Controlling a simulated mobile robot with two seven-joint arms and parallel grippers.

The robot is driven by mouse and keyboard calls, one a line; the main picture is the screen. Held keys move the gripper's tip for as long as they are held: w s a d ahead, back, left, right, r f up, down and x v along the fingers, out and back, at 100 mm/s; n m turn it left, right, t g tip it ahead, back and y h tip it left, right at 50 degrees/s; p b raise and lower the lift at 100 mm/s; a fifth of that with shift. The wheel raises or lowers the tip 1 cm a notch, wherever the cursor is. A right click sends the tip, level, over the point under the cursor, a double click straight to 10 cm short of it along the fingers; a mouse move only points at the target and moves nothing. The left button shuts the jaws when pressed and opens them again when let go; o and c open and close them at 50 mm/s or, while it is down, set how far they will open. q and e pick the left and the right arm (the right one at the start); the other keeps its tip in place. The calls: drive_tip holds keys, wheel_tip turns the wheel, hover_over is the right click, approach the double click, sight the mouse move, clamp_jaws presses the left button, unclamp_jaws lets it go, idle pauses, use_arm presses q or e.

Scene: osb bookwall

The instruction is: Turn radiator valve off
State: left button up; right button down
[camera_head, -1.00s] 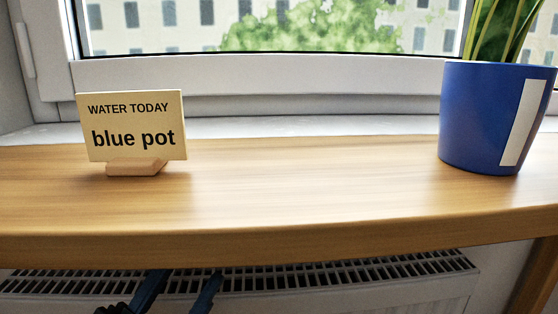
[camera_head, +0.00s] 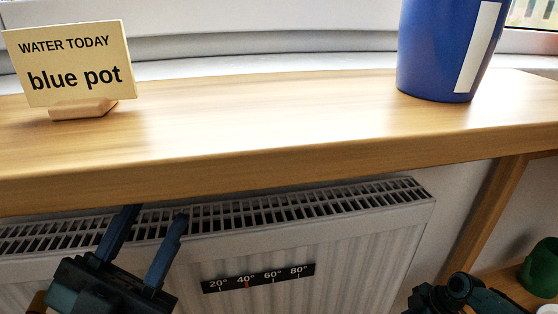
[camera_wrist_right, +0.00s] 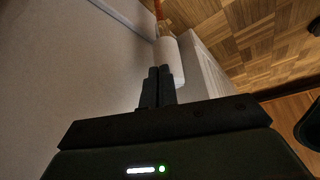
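The radiator (camera_head: 320,240) is white with a slotted top grille and sits under the wooden sill. In the right wrist view a white rounded cylinder (camera_wrist_right: 172,52), which looks like the radiator valve head, lies just beyond my right fingertips. My right gripper (camera_wrist_right: 159,70) has its two dark fingers close together, with nothing seen between them; whether they touch the cylinder I cannot tell. In the head view only part of my right arm shows at the lower right. My left gripper (camera_head: 156,212) is open and empty in front of the radiator, its fingertips near the grille.
The wooden sill (camera_head: 260,130) overhangs the radiator. On it stand a "WATER TODAY blue pot" card (camera_head: 75,65) and a blue pot (camera_head: 440,50). A temperature strip (camera_head: 258,278) is on the radiator front. A green object (camera_head: 540,267) sits on a lower shelf at right.

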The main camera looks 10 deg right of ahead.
drive_tip(key=shift+w+a, duration=0.25)
drive_tip(key=shift+a, duration=0.05)
drive_tip(key=shift+d, duration=0.15)
idle(0.3)
wheel_tip(320, 180, up, 6)
drive_tip(key=d+p, duration=0.1)
drive_tip(key=p, duration=0.4)
drive_tip(key=shift+s, duration=0.1)
